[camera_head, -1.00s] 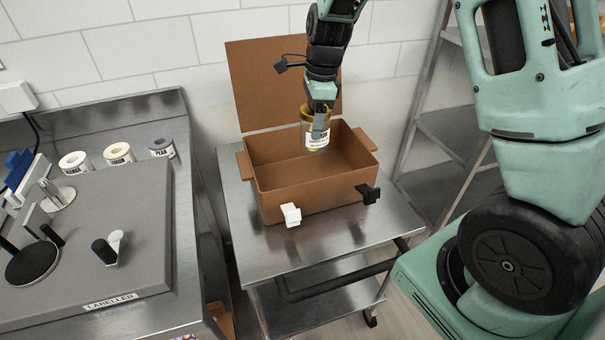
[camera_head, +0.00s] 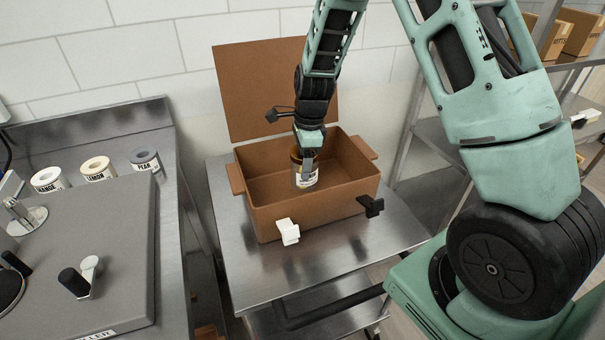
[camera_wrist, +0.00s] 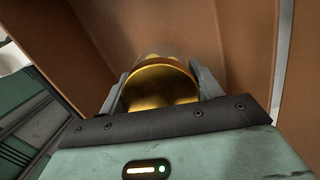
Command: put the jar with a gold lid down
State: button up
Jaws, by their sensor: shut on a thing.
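The jar with a gold lid (camera_head: 306,178) is clear with a white label and hangs upright from my gripper (camera_head: 306,156). My gripper is shut on it from above. The jar is inside the open brown box (camera_head: 325,210) on the steel cart, within the opening; whether its base touches the box floor I cannot tell. In the wrist view the gold lid (camera_wrist: 160,88) sits between the two fingers, with brown box walls (camera_wrist: 240,45) around it.
The box's raised lid (camera_head: 255,90) stands behind it. A white latch (camera_head: 288,232) and a black latch (camera_head: 371,206) stick out in front. The steel cart (camera_head: 250,275) has free room before the box. A labeller (camera_head: 90,240) with label rolls (camera_head: 98,168) stands at left.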

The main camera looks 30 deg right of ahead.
jog(key=shift+f, duration=2)
jog(key=shift+f, duration=0.1)
jog(key=o, duration=1.1)
